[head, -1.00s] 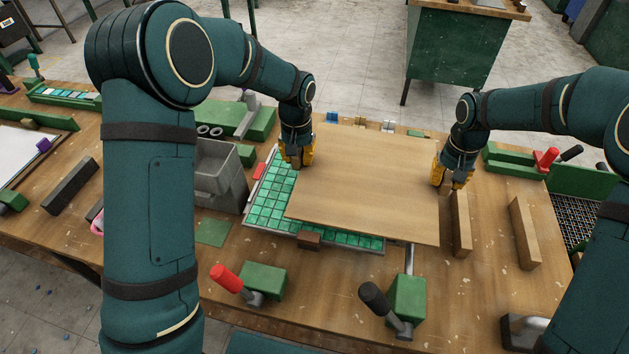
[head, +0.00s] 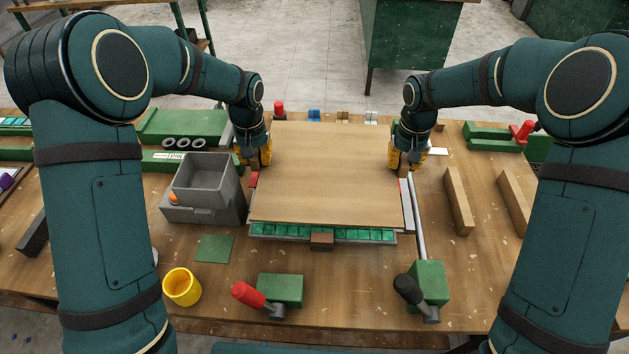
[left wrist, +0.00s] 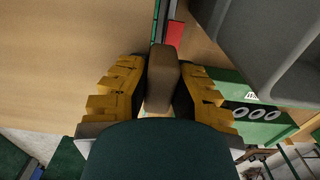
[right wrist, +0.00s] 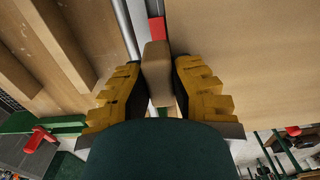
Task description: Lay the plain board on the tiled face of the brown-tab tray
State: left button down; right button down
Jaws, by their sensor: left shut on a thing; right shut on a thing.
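The plain board (head: 330,180) is a wide, light wooden panel in the head view. It lies over the tray, squared with it and covering most of its tiled face. The brown-tab tray (head: 289,238) shows a front strip of green tiles and its brown tab (head: 321,241). I cannot tell whether board and tray touch. My left gripper (head: 254,160) is shut on a brown wooden grip (left wrist: 162,78) at the board's left edge. My right gripper (head: 404,162) is shut on a similar grip (right wrist: 156,72) at its right edge. Both grips seem part of the board.
A grey bin (head: 207,185) stands close left of the tray. Red-handled (head: 258,298) and black-handled (head: 418,295) green clamps stand in front. A metal rod (head: 418,215) and wooden bars (head: 458,200) lie right. A yellow cup (head: 181,287) stands front left.

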pick_arm(q)
jog(key=shift+a, duration=0.45)
pick_arm(e)
jog(key=shift+a, duration=0.45)
pick_arm(q)
jog(key=shift+d, duration=0.15)
pick_arm(e)
jog(key=shift+d, duration=0.15)
pick_arm(q)
jog(key=shift+f, duration=0.15)
pick_arm(e)
jog(key=shift+f, duration=0.2)
